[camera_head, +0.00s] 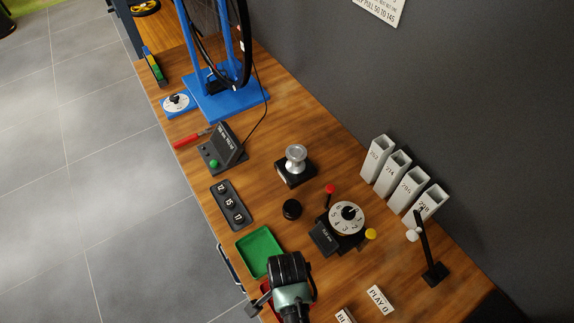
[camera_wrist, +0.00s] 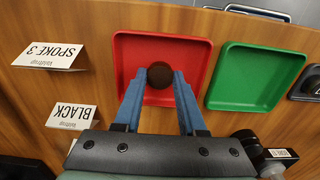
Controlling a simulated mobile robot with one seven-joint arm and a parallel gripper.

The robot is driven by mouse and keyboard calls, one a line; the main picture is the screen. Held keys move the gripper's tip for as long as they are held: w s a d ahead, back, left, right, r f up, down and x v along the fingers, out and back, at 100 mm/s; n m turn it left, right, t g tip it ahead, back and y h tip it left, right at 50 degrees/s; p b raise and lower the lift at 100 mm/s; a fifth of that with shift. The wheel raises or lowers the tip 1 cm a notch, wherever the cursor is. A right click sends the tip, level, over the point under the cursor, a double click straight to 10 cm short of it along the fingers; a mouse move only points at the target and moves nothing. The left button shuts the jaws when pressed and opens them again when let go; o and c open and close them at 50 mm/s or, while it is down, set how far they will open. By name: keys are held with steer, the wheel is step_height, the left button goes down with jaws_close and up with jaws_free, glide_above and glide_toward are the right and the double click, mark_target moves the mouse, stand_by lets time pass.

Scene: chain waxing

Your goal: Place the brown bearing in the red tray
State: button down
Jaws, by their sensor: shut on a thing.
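The brown bearing (camera_wrist: 160,75) shows in the wrist view as a dark brown round thing between the tips of my gripper (camera_wrist: 158,80). My gripper is shut on it, and the bearing appears over the red tray (camera_wrist: 197,60). I cannot tell whether the bearing touches the tray floor. In the head view my gripper (camera_head: 288,281) covers most of the red tray, of which only small red parts (camera_head: 265,286) show, and the bearing is hidden there.
A green tray (camera_wrist: 223,95) lies beside the red one and looks empty. Label cards reading SPOKE 3 (camera_wrist: 50,55) and BLACK (camera_wrist: 73,115) stand on the other side.

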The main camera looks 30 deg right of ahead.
steer(key=shift+f, duration=0.1)
steer(key=shift+c, duration=2.4)
jaws_free()
step_height(320, 180, up, 12)
steer(key=p, duration=0.3)
